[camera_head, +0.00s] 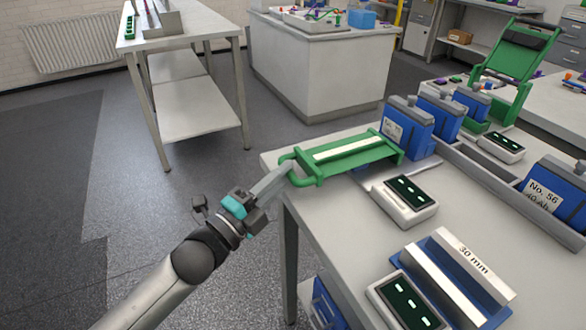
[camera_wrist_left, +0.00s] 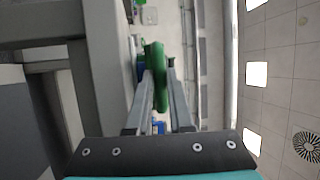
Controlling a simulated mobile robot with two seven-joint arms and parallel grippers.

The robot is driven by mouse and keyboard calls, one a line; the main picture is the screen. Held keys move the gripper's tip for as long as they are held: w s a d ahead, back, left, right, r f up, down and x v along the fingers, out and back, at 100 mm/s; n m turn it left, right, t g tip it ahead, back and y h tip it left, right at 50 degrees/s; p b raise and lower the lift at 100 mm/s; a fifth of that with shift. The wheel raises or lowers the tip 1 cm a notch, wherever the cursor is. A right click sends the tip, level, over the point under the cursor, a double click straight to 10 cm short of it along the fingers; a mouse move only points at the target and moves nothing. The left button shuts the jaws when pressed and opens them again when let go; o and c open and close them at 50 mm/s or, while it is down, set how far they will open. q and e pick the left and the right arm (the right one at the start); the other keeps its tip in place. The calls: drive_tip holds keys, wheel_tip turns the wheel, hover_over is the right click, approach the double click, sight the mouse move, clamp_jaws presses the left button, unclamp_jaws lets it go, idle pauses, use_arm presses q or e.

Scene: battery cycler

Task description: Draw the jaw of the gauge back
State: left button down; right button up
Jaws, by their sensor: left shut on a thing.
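The gauge (camera_head: 347,153) is a green frame with a pale strip along its top, lying at the left corner of the near table. A green loop handle (camera_head: 296,166) sticks out from its left end past the table edge. My left gripper (camera_head: 286,174) reaches in from the lower left and is shut on this handle. In the left wrist view the green handle (camera_wrist_left: 157,75) sits between the two grey fingers of my left gripper (camera_wrist_left: 158,90). The far part of the gauge is hidden there. My right gripper is not in view.
Blue battery cells (camera_head: 405,126) stand in a grey rack behind the gauge. A white meter (camera_head: 405,200) and a grey-blue block marked 30 mm (camera_head: 455,275) lie nearer on the table. Open floor (camera_head: 130,200) lies left of the table.

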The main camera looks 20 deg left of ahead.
use_arm(q)
drive_tip(key=shift+a+f, duration=0.1)
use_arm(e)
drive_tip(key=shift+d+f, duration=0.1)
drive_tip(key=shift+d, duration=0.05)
use_arm(q)
drive_tip(key=c, duration=1.1)
unclamp_jaws()
drive_tip(key=shift+s, duration=0.15)
drive_tip(key=p+v, duration=0.1)
drive_tip(key=v, duration=1.4)
drive_tip(key=shift+s+a+p, duration=0.1)
drive_tip(key=shift+s+p, duration=0.05)
drive_tip(key=shift+p, duration=0.25)
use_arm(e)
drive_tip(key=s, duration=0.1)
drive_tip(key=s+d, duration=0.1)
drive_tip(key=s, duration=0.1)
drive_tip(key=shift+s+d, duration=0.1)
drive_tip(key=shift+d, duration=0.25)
